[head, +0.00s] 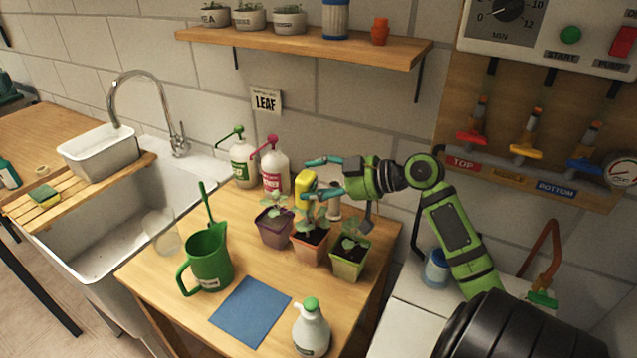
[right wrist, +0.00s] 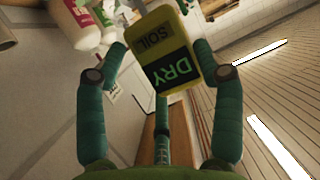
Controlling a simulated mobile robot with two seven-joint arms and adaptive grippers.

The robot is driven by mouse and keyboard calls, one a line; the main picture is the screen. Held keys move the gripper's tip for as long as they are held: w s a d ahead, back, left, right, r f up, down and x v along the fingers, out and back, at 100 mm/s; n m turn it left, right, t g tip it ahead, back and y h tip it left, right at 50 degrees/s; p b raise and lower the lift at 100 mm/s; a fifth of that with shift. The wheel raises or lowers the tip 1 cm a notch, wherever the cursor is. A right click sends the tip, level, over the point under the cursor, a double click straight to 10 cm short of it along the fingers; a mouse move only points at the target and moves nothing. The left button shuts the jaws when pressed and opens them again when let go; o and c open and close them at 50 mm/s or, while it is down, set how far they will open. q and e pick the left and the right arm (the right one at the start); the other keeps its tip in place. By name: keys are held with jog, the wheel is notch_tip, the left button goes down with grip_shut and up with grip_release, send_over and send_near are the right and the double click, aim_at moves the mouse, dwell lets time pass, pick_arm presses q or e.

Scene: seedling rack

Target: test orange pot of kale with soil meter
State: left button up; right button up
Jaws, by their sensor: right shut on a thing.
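My right gripper (head: 311,178) reaches in from the right and is shut on the yellow soil meter (head: 304,188). In the right wrist view the meter (right wrist: 183,28) sits between the two fingertips (right wrist: 160,58), and its face reads SOIL and DRY. In the head view the meter is just above the orange pot of kale (head: 308,249), at its leaves. The leaves hide the meter's lower end, so I cannot tell whether a probe is in the soil. My left gripper is not in view.
A purple pot (head: 274,235) stands left of the orange pot and a yellow-green pot (head: 349,262) right of it. Pump bottles (head: 274,172) stand behind. A green watering can (head: 209,262), a blue mat (head: 250,311) and a spray bottle (head: 311,333) are in front.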

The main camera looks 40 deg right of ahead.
jog(key=shift+f+b, duration=0.95)
jog(key=shift+f, duration=0.35)
dwell(0.7)
notch_tip(320, 180, up, 11)
jog(key=p, duration=0.8)
jog(key=shift+r, duration=0.1)
dwell(0.4)
